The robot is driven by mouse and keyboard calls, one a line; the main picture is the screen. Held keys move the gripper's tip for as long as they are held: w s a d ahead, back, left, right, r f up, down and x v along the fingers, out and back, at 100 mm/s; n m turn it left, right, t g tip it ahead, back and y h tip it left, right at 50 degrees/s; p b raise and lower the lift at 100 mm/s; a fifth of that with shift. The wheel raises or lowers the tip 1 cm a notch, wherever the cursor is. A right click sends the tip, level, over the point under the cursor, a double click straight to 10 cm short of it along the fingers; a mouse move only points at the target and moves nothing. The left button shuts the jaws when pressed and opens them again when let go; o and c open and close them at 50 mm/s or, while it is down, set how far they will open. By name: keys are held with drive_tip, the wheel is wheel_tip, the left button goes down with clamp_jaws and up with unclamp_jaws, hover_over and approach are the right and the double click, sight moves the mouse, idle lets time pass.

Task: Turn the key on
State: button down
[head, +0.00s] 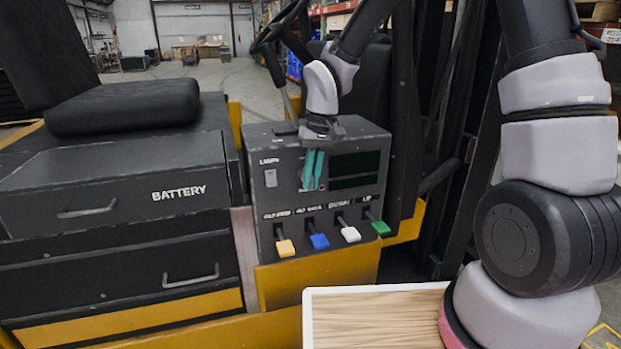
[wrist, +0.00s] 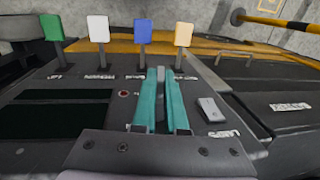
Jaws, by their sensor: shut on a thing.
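My gripper (head: 312,186) reaches down in front of the black control panel (head: 265,215), its teal fingers at the left of the dark display. In the wrist view my gripper (wrist: 160,85) is shut on a narrow grey piece between the fingers, which looks like the key (wrist: 161,88). The fingers cover most of it, so its angle cannot be told. In the head view the key is hidden behind the fingers.
A light switch (head: 270,178) sits left of the fingers, the dark display (head: 354,170) right. Below are yellow (head: 285,248), blue (head: 319,241), white (head: 351,234) and green (head: 381,228) levers. The battery drawer (head: 110,190) lies left, a steering wheel (head: 277,25) behind.

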drive_tip(key=g+y, duration=0.1)
drive_tip(key=y, duration=0.2)
drive_tip(key=g+y, duration=0.1)
drive_tip(key=y, duration=0.2)
drive_tip(key=d+y, duration=0.1)
drive_tip(key=y, duration=0.2)
drive_tip(key=shift+w+f+g+y, duration=0.2)
drive_tip(key=shift+f+g+y, duration=0.1)
drive_tip(key=shift+g, duration=0.1)
idle(0.4)
drive_tip(key=c, duration=1)
unclamp_jaws()
drive_tip(key=shift+o, duration=0.2)
drive_tip(key=v, duration=1)
drive_tip(key=shift+w+d, duration=0.1)
drive_tip(key=shift+d, duration=0.35)
